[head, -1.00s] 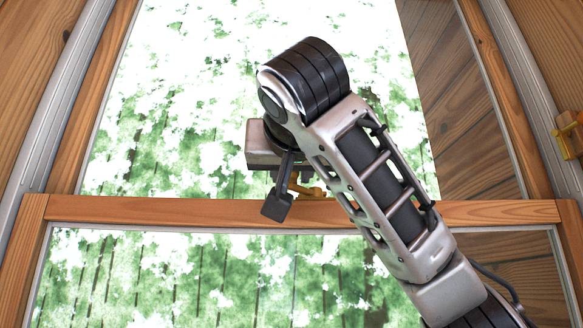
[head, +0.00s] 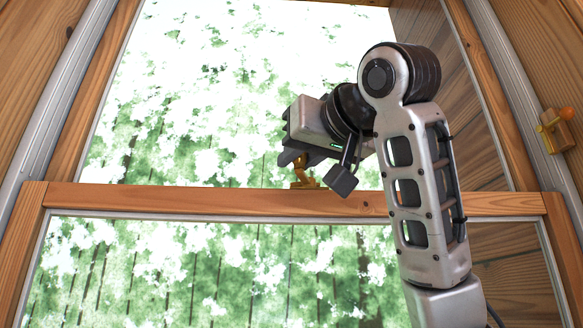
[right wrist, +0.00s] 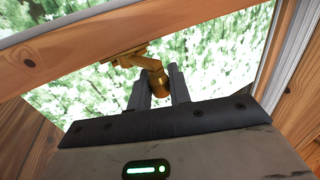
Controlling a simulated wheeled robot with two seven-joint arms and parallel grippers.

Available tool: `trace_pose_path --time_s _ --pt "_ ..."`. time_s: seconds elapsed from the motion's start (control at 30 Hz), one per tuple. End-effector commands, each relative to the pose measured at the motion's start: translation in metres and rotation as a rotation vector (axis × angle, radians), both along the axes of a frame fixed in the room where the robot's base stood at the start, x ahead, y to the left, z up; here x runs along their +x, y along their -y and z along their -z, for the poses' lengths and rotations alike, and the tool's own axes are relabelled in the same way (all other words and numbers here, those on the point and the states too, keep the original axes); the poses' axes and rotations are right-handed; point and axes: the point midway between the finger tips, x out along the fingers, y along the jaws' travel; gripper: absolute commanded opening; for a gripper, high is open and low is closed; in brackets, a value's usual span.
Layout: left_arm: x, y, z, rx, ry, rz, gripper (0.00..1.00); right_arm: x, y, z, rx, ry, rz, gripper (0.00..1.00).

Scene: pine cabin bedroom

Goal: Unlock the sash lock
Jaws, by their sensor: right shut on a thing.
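The brass sash lock (head: 304,174) sits on the wooden meeting rail (head: 200,200) of the window, near the middle of the head view. My right gripper (head: 290,160) is at the lock, just above the rail. In the right wrist view the two dark fingers (right wrist: 158,88) stand on either side of the round knob end of the brass lock lever (right wrist: 157,78), shut on it. The lock's base (right wrist: 128,55) shows on the rail beyond the fingers. In the head view the gripper hides part of the lever. My left gripper is not in view.
Window glass with bright foliage behind it fills the space above and below the rail. Wooden jambs with grey metal tracks (head: 62,90) flank the sash. A brass fitting with an orange knob (head: 556,128) is on the right wall.

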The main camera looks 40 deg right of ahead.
Motion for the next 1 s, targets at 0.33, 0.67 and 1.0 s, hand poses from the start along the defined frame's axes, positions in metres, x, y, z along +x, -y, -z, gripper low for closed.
trace_pose_path --time_s 0.33,0.67,1.0 --pt "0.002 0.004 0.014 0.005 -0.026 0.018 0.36 -0.009 0.01 -0.001 0.003 0.001 -0.247 0.0" --pt "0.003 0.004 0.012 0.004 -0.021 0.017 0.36 -0.013 0.014 -0.001 0.001 0.002 -0.356 0.0" --pt "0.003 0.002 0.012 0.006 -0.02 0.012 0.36 -0.013 0.015 -0.001 0.001 0.003 -0.37 0.0"
